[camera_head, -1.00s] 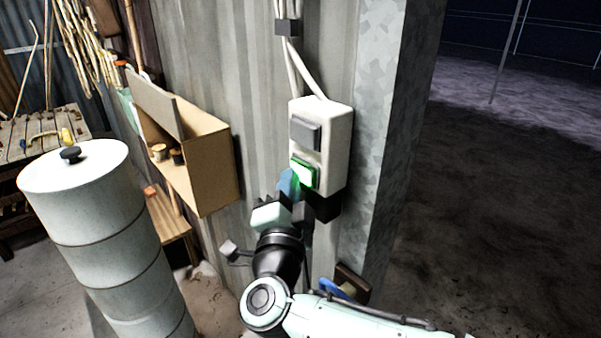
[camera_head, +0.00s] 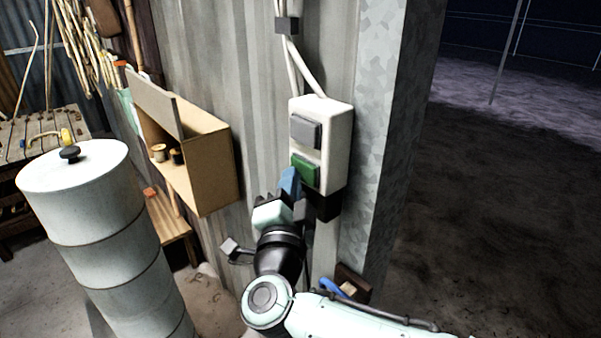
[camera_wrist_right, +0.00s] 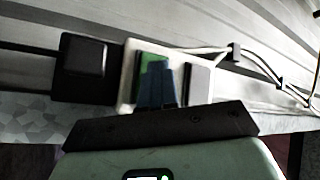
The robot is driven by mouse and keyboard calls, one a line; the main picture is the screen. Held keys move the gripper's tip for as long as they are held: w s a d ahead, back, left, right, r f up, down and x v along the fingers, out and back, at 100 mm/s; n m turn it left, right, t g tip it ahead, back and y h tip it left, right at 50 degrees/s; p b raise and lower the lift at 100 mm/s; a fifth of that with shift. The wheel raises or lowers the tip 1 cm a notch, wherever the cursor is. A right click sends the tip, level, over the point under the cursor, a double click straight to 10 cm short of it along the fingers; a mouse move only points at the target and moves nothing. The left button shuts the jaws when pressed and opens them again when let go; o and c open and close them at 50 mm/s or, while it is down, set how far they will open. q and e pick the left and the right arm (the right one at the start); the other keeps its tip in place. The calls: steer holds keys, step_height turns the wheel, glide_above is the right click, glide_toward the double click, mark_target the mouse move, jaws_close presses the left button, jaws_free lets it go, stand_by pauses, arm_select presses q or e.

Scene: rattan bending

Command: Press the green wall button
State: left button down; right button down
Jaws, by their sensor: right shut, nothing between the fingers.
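The green wall button (camera_head: 308,171) is the lower of two on a white switch box (camera_head: 338,124) on the corrugated wall. It is dull green, not glowing. My right gripper (camera_head: 289,181) is shut and empty, its blue fingertips at the button's left edge in the head view. In the right wrist view the blue fingers (camera_wrist_right: 158,88) overlap the green button (camera_wrist_right: 150,60) and hide part of it. I cannot tell for sure whether they touch it. The grey button (camera_head: 306,131) sits above the green one. My left gripper is not in view.
A black block (camera_head: 323,204) is under the switch box, and cables (camera_head: 299,70) run up from its top. An open wooden wall box (camera_head: 211,171) and a white drum (camera_head: 92,215) stand to the left. The wall ends at a corner right of the switch box.

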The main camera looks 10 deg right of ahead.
steer(key=s+a, duration=0.3)
steer(key=a, duration=0.2)
steer(key=shift+s+b, duration=0.35)
stand_by(0.5)
